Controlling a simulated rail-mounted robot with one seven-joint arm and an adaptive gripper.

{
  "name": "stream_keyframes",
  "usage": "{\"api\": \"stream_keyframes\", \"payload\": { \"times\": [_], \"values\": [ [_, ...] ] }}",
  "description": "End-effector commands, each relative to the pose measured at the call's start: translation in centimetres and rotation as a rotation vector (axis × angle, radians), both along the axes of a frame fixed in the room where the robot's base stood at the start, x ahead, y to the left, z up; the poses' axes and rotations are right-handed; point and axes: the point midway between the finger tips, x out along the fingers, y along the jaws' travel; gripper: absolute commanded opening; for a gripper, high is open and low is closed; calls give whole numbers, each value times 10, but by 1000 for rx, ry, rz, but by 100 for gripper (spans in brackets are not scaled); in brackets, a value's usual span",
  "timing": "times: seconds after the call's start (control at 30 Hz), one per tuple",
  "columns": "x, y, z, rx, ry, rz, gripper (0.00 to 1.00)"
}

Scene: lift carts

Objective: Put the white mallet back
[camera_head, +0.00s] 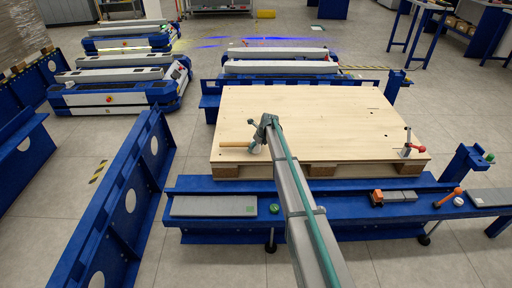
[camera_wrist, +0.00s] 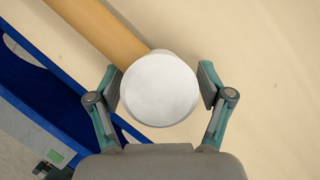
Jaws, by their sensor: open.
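The white mallet has a round white head (camera_wrist: 159,90) and a tan wooden handle (camera_wrist: 98,28). It lies on the wooden pallet top (camera_head: 330,115) near its front left corner, with the handle (camera_head: 235,144) pointing left in the head view. In the wrist view, my gripper (camera_wrist: 160,84) is open, with one finger on each side of the white head. Small gaps seem to show beside the head, and I cannot tell whether a finger touches it. In the head view, my gripper (camera_head: 264,127) and arm largely hide the head.
A red-handled tool (camera_head: 408,144) stands at the pallet's right. On the blue front beam (camera_head: 340,206) are a grey plate (camera_head: 215,206), a green round piece (camera_head: 274,208), an orange-and-grey item (camera_head: 392,197) and an orange-handled tool (camera_head: 447,197). The pallet's middle is clear.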

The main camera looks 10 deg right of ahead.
Motion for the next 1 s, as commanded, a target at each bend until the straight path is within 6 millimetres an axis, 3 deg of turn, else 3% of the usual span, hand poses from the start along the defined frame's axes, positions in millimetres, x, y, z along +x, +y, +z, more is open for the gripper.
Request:
{"api": "stream_keyframes", "payload": {
  "times": [0.27, 0.7, 1.0],
  "values": [
    [-8, -6, 25, 0, -3, -1, 79],
    [-33, -24, 97, -1, -1, 0, 79],
    [-38, -29, 113, 0, 0, 0, 79]
  ]
}}
